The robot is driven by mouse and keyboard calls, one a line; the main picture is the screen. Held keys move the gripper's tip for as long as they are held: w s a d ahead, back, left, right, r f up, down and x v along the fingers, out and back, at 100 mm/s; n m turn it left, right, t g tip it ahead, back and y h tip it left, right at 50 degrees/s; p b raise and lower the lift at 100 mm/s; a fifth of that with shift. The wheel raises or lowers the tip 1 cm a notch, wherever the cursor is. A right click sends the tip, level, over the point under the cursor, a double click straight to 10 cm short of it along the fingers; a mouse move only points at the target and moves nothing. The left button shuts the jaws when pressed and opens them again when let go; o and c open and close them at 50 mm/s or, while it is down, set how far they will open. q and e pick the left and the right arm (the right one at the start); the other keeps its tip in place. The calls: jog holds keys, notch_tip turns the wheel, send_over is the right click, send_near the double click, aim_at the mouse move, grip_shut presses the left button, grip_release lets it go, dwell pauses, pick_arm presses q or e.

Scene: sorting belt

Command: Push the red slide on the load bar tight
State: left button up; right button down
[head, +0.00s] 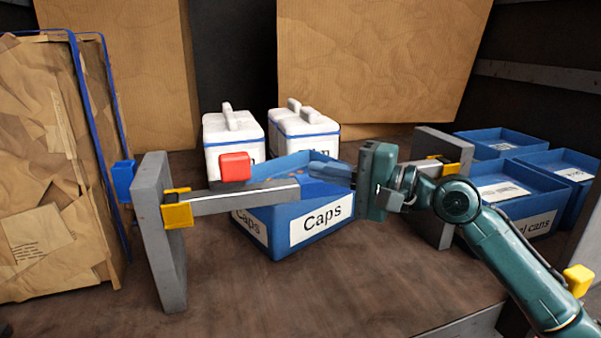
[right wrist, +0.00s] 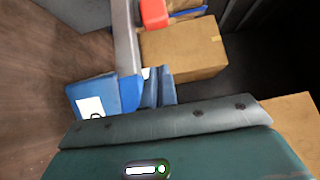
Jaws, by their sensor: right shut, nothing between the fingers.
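The load bar (head: 243,197) is a grey beam spanning two grey uprights with yellow brackets. Its middle part, near my gripper, looks blue. The red slide (head: 234,167) is a small red block at the bar's upper edge, left of the middle; it also shows at the top of the right wrist view (right wrist: 153,13). My right gripper (head: 318,171) is shut and empty, over the Caps crate and close to the bar. Its fingers point left, with a clear gap to the slide. The gripper hides part of the bar's right half. My left gripper is not in view.
A blue crate marked Caps (head: 322,222) stands below the bar. White cool boxes (head: 233,133) stand behind it. More blue crates (head: 500,140) are at the right. A wrapped cardboard stack (head: 50,160) is at the left. The front floor is clear.

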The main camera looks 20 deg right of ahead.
jog(key=shift+b+v, duration=0.4)
jog(key=shift+v, duration=1.5)
